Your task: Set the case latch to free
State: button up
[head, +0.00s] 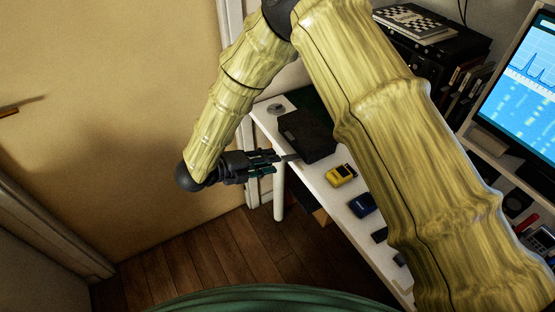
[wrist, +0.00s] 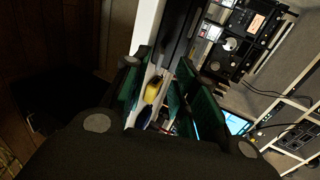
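A black case (head: 308,137) lies on the white desk, near its left end. A small grey piece (head: 291,157) shows at its lower left edge, close to my fingertips; I cannot tell whether this is the latch or how it is set. My gripper (head: 270,162) is just left of the case, level with its near side, and points right. In the wrist view the two green-padded fingers of my gripper (wrist: 163,68) stand apart with nothing held between them. The dark case (wrist: 176,38) shows beyond them there. Contact cannot be made out.
A yellow device (head: 341,175) and a blue device (head: 362,205) lie on the white desk (head: 322,198) nearer me. A round grey item (head: 276,109) sits behind the case. A lit monitor (head: 520,85) stands at right. The wooden floor (head: 200,262) left of the desk is clear.

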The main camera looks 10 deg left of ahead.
jog(key=v, duration=0.7)
jog(key=shift+s+a, duration=0.1)
jog(key=shift+s, duration=0.1)
